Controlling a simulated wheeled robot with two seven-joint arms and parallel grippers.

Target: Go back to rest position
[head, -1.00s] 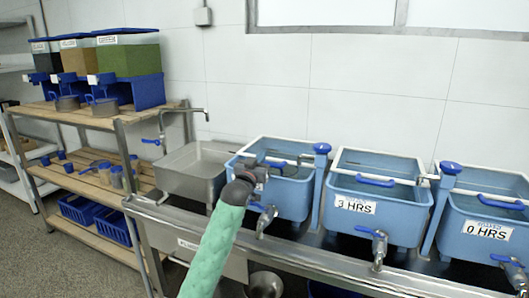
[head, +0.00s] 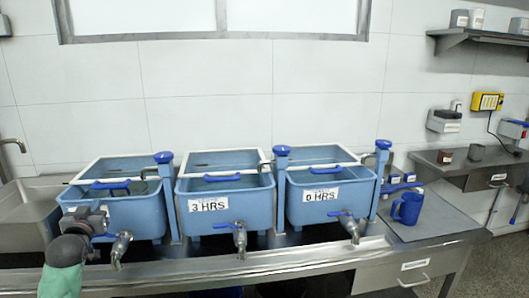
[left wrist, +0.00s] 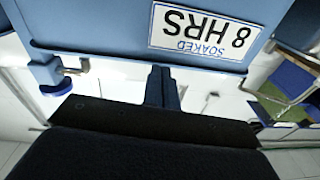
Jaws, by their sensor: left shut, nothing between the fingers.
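My left gripper (head: 92,217) is at the lower left of the head view, in front of the leftmost blue tub (head: 140,212) and covering part of its front. In the left wrist view its dark fingers (left wrist: 162,88) are together with nothing between them. That view, upside down, shows a blue tub (left wrist: 110,20) labelled "8 HRS SOAKED" close beyond the fingertips. I cannot tell whether the gripper touches it. My left arm's green sleeve enters from the bottom left. My right gripper is not in view.
Tubs labelled 3 HRS (head: 256,208) and 0 HRS (head: 350,195) stand to the right on the steel counter (head: 300,262), with taps in front. A blue jug (head: 407,209) is at the right end. A sink (head: 22,220) is at the far left.

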